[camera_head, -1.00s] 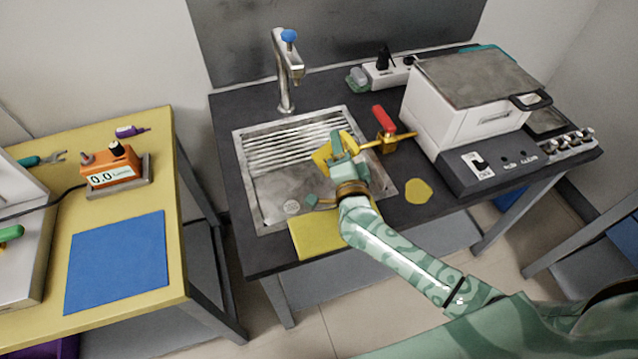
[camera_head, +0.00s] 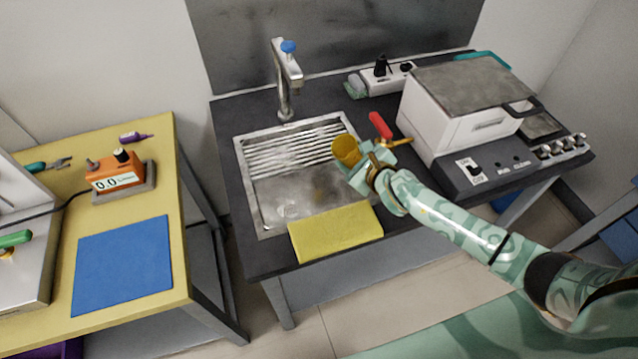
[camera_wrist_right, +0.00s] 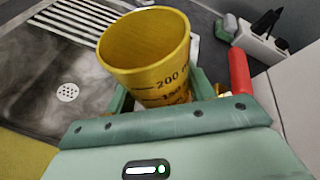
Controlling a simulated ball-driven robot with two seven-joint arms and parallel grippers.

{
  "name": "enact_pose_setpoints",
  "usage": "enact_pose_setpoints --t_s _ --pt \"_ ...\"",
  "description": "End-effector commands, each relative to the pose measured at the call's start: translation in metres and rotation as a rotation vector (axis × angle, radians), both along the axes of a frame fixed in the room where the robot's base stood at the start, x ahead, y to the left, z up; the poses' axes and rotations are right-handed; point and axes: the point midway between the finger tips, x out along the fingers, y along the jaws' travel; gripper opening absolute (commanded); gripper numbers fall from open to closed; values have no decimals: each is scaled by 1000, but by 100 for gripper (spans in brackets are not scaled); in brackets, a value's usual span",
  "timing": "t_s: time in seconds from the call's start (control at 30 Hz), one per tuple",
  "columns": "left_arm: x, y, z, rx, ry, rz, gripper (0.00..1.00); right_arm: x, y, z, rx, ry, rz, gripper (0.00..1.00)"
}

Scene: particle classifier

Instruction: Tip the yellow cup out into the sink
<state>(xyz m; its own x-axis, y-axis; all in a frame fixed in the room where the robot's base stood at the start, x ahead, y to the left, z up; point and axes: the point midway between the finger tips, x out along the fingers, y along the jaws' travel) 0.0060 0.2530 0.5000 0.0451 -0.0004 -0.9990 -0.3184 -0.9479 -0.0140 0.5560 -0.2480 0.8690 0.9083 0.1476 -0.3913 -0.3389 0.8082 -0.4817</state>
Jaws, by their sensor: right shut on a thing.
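The yellow cup (camera_head: 345,150) is in my right gripper (camera_head: 362,160), over the right side of the metal sink (camera_head: 246,190). In the right wrist view, the cup (camera_wrist_right: 150,45) stands close to upright, slightly tilted, with its open mouth showing and volume marks on its side. Its inner wall is bare; its bottom is hidden. The right gripper (camera_wrist_right: 165,95) is shut around the lower part of the cup. The sink's basin shows cloudy grey patches, and its drain (camera_wrist_right: 67,92) is visible. My left gripper is out of view.
A tap (camera_head: 285,80) with a blue top stands behind the sink. A red-handled valve (camera_head: 380,126) is close to the right of the cup. A yellow cloth (camera_head: 335,232) lies on the sink's front edge. A white machine (camera_head: 460,110) stands at the right.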

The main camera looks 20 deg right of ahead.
Motion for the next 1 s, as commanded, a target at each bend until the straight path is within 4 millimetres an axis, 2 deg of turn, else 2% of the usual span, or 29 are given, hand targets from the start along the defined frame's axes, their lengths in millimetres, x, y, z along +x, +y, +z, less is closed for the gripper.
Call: enact_pose_setpoints --t_s 0.03,0.23,0.5,1.0 --pt "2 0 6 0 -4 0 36 2 -7 7 62 16 1 26" --pt "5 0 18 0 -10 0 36 3 -15 12 235 62 1 26" --pt "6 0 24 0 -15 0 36 5 -21 17 417 108 2 26" --pt "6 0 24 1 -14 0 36 5 -23 20 492 127 1 26"
